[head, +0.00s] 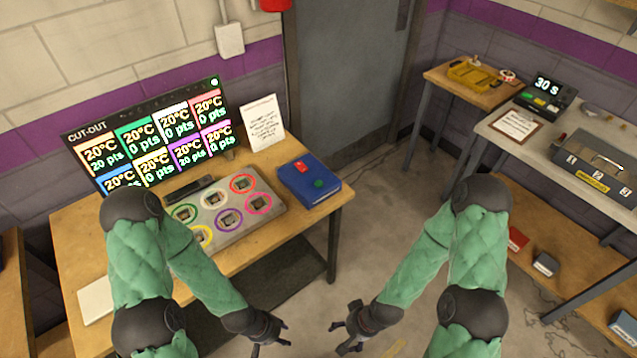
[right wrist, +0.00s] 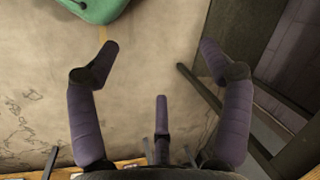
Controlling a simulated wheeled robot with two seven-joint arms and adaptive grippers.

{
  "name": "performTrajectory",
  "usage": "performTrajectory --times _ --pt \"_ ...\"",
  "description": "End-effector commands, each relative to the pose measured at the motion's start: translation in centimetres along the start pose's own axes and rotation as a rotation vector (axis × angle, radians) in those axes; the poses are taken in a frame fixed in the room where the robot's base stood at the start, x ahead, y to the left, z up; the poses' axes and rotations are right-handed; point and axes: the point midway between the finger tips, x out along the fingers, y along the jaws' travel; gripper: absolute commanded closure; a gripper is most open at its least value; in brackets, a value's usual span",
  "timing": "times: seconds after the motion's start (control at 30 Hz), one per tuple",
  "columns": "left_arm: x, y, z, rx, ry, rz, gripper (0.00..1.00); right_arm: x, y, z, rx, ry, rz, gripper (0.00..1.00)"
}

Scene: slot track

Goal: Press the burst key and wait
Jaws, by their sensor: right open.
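A dark box with a lit "30 S" display (head: 546,86) stands on the grey bench at the right, with small green and yellow keys on its front. A blue box (head: 327,197) with a red and a green button sits at the right end of the wooden table. I cannot read which key is the burst key. My left gripper (head: 270,337) looks open and empty, low in front of the table. My right gripper (head: 343,334) is open and empty above the floor; its spread fingers show in the right wrist view (right wrist: 160,62). Neither touches any key.
A scoreboard screen (head: 150,140) and a grey panel of coloured-ringed slots (head: 262,221) stand on the wooden table. A grey case (head: 600,175) and a framed notice (head: 516,125) are on the right bench. Between table and bench the floor (head: 390,215) is clear.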

Motion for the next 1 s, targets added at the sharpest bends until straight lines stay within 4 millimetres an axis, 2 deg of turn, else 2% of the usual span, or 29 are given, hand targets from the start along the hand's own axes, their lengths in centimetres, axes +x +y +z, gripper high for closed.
performTrajectory --times 0.03,0.27,1.0 --pt "0.00 0.00 0.00 0.000 0.000 0.000 0.60 0.00 0.00 0.00 0.000 0.000 0.000 0.35" --pt "0.00 0.00 0.01 0.000 0.000 0.000 0.60 0.00 0.00 0.00 0.000 0.000 0.000 1.00" --pt "0.00 0.00 0.00 0.000 0.000 0.000 0.60 0.00 0.00 0.01 0.000 0.000 0.000 1.00"
